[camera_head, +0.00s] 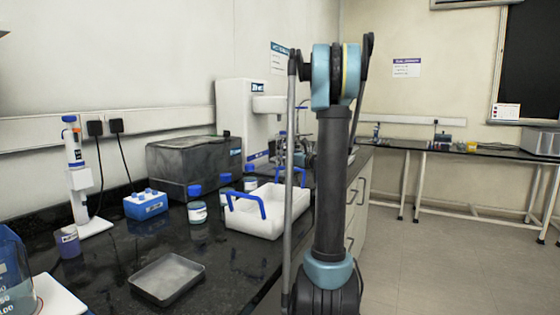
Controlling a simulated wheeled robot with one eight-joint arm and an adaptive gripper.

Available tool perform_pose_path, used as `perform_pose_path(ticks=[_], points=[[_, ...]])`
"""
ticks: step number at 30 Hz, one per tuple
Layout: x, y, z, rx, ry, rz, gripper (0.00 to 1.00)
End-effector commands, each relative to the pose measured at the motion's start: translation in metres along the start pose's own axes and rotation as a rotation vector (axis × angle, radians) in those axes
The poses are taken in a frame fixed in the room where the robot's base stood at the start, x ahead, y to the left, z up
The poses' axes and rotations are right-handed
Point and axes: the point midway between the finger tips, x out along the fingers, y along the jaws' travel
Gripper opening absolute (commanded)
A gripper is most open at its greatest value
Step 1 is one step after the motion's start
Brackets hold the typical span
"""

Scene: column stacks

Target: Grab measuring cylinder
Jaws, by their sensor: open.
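I cannot make out a measuring cylinder for certain in the head view. Small items around the sink are partly hidden behind my own arm, which stands folded upright in the middle of the picture. My gripper's fingertips do not show.
The black bench (105,258) holds a metal tray (168,279), a white carrier with blue handles (268,212), a blue rack (146,205), a grey box (192,165), small jars and a pipette stand (78,180). Open floor (440,265) lies to the right.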

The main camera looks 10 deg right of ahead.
Motion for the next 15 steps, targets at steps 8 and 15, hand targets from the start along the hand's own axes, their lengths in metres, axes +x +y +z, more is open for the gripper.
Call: perform_pose_path(ticks=[8, 15], points=[[0.033, 0.001, 0.006, 0.0, 0.0, 0.003, 0.52], [0.05, 0.0, 0.006, 0.0, 0.0, 0.0, 0.52]])
